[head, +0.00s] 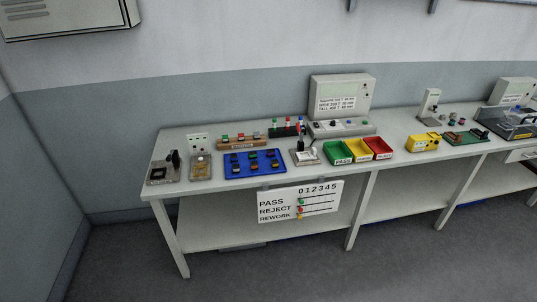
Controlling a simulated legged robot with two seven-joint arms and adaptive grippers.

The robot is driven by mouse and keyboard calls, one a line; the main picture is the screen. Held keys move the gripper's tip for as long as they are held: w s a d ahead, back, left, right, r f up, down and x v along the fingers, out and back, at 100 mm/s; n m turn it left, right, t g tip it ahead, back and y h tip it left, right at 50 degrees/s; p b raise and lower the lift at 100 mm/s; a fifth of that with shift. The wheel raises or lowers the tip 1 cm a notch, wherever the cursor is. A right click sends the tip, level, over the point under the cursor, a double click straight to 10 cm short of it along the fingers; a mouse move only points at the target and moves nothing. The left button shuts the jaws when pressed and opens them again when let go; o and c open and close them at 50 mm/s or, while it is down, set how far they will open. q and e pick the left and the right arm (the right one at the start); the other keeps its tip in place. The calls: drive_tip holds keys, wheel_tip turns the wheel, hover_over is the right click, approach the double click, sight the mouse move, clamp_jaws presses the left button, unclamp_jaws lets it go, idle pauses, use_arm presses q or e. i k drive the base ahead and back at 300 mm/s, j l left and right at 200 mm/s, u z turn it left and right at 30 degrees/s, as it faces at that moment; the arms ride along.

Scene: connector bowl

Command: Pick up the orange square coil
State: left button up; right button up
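I stand back from a long white workbench (370,170). A blue tray (229,172) lies on its left half and holds several small dark parts, some with brownish tints. A grey fixture (200,178) left of the tray bears a small tan, square-looking patch. The parts are too small here to tell which, if any, is the orange square coil. Neither of my grippers is in view.
Green (338,153), yellow (360,150) and red (378,148) bins stand right of the tray. A black-handled fixture (162,173) is at the left end. A grey console (341,98) stands behind. A sign (300,201) hangs on the front edge. The floor ahead is clear.

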sight(254, 164)
drive_tip(key=i+j+z, duration=0.7)
drive_tip(key=j+z, duration=0.15)
drive_tip(key=i+j+z, duration=0.3)
drive_tip(key=j, duration=0.2)
drive_tip(key=j+z, duration=0.3)
drive_tip(key=j, duration=0.1)
